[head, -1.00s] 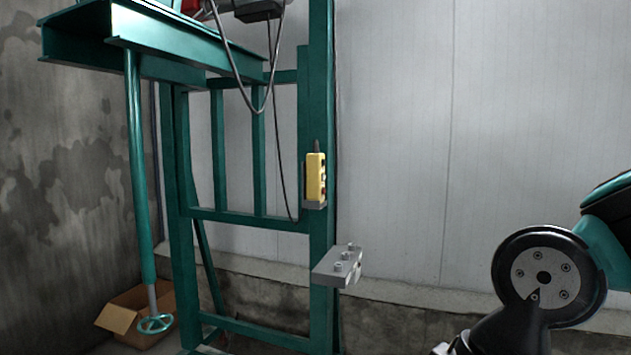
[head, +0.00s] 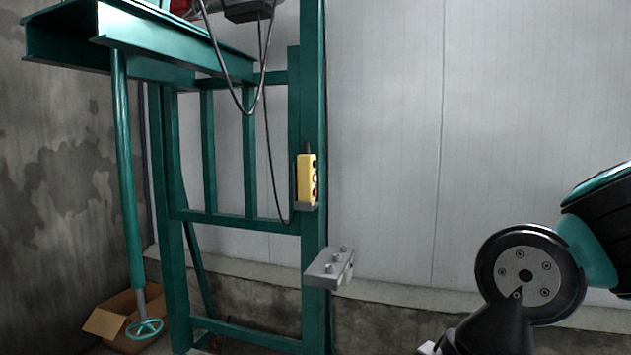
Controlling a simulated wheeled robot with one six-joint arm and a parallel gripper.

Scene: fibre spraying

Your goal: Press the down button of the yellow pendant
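The yellow pendant (head: 305,178) hangs upright in a grey holder on the post of the green frame, near the middle of the head view. Its buttons show as small dark and red spots along its right side; I cannot tell which one is the down button. A black cable runs near it. My gripper is not in view. Only part of my arm shows at the lower right, well apart from the pendant.
The green steel frame (head: 313,120) stands at left centre. A grey bracket with pegs (head: 330,267) juts from its post below the pendant. A green handwheel (head: 145,329) and an open cardboard box (head: 107,322) are at lower left. The space between post and arm looks clear.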

